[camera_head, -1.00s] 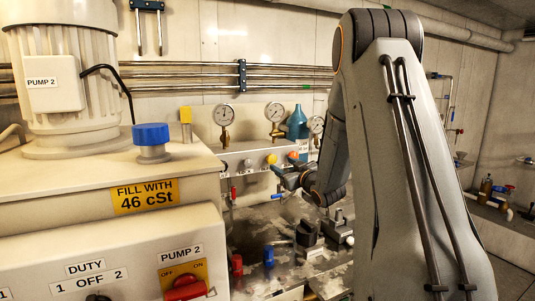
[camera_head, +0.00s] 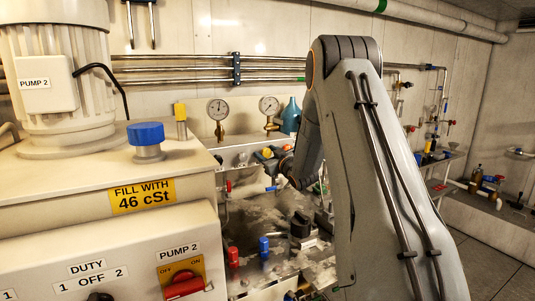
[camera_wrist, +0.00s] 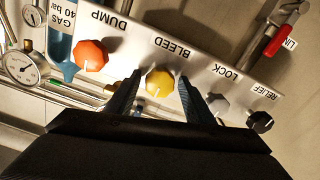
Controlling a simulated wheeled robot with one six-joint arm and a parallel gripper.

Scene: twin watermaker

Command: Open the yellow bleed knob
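The yellow bleed knob (camera_wrist: 160,83) sits on a pale panel under the label BLEED in the wrist view, its white mark pointing toward the bottom of the picture. My gripper (camera_wrist: 160,76) is open, with one finger to each side of the knob. A narrow gap shows between the knob and each finger; I cannot tell how deep the fingers reach. In the head view the yellow knob (camera_head: 267,153) is small and partly covered by my gripper (camera_head: 264,158).
The orange DUMP knob (camera_wrist: 91,55) is left of the bleed knob in the wrist view. The LOCK knob (camera_wrist: 217,103) and black RELIEF knob (camera_wrist: 260,122) are to the right. Gauges (camera_wrist: 20,66) and a blue bottle (camera_wrist: 60,47) stand beside the panel.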

